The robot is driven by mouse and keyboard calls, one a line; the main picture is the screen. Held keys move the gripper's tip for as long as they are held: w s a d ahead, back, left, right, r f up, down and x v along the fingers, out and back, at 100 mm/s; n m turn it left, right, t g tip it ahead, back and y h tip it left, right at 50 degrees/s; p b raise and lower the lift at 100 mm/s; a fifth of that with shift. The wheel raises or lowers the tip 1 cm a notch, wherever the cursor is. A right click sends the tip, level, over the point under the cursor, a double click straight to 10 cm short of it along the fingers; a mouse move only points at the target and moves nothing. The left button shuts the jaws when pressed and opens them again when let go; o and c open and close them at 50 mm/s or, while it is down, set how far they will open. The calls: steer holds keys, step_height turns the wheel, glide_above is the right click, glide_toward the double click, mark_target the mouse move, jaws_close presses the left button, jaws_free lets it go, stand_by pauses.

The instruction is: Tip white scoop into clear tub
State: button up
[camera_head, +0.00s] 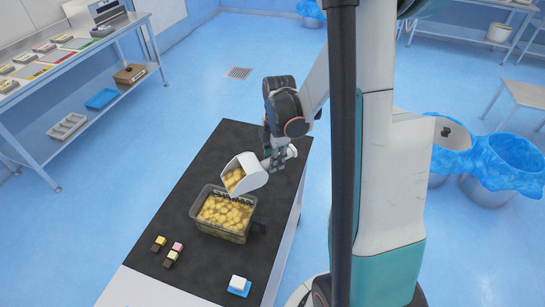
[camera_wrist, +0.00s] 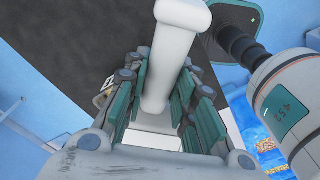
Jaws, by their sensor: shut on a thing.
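The white scoop (camera_head: 251,168) is in the air over the far side of the clear tub, with its open end facing left and yellow-brown snack pieces (camera_head: 234,179) inside. The clear tub (camera_head: 221,233) stands on the dark table top and holds many similar pieces. My gripper (camera_head: 275,163) is shut on the scoop's handle, to the right of the scoop's bowl. In the wrist view the white handle (camera_wrist: 158,85) runs between the green-padded fingers of my gripper (camera_wrist: 162,100). The tub is not clearly seen in that view.
Small brown, pink and yellow blocks (camera_head: 170,252) lie on the table's near left. A white block on a blue base (camera_head: 239,285) is at the near right. The table top's (camera_head: 215,155) far left part is bare. A steel shelf (camera_head: 62,75) stands farther left.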

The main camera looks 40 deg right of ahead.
mark_target(266, 161)
steer(key=shift+a+f+b, duration=0.15)
steer(key=shift+f+b, duration=0.35)
steer(key=shift+f, duration=0.65)
steer(key=shift+w+a+r+h+p, duration=0.1)
steer(key=shift+a+r+h+p, duration=0.4)
steer(key=shift+r+h+p, duration=0.35)
steer(key=shift+w+a+r+g+h+p, duration=0.1)
steer(key=shift+a+r+g+h+p, duration=0.1)
steer(key=shift+a+r+h+p, duration=0.55)
steer(key=shift+w+a+r+g+h+p, duration=0.1)
steer(key=shift+a+r+g+h+p, duration=0.1)
steer(key=shift+a+r+h+p, duration=0.4)
steer(key=shift+w+a+r+g+h+b, duration=0.1)
steer(key=shift+w+a+r+h+b, duration=0.05)
steer(key=shift+a+r+h+b, duration=0.6)
steer(key=shift+w+a+r+g+h+b, duration=0.15)
steer(key=shift+a+r+h+b, duration=0.3)
steer(key=shift+a+h, duration=0.5)
steer(key=shift+w+a+r+g+h+b, duration=0.1)
steer(key=shift+w+a+r+h+b, duration=0.05)
steer(key=shift+a+r+h+b, duration=0.6)
steer(key=shift+w+a+r+g+h+b, duration=0.1)
steer(key=shift+a+r+h+b, duration=0.1)
steer(key=shift+a+h+b, duration=0.5)
steer(key=shift+w+a+r+g+h+b, duration=0.2)
steer(key=shift+a+h+b, duration=0.35)
steer(key=shift+a, duration=0.4)
steer(key=shift+w+a+r+g+h+b, duration=0.1)
steer(key=shift+a+r+h+b, duration=0.1)
steer(key=shift+a+h+b, duration=0.45)
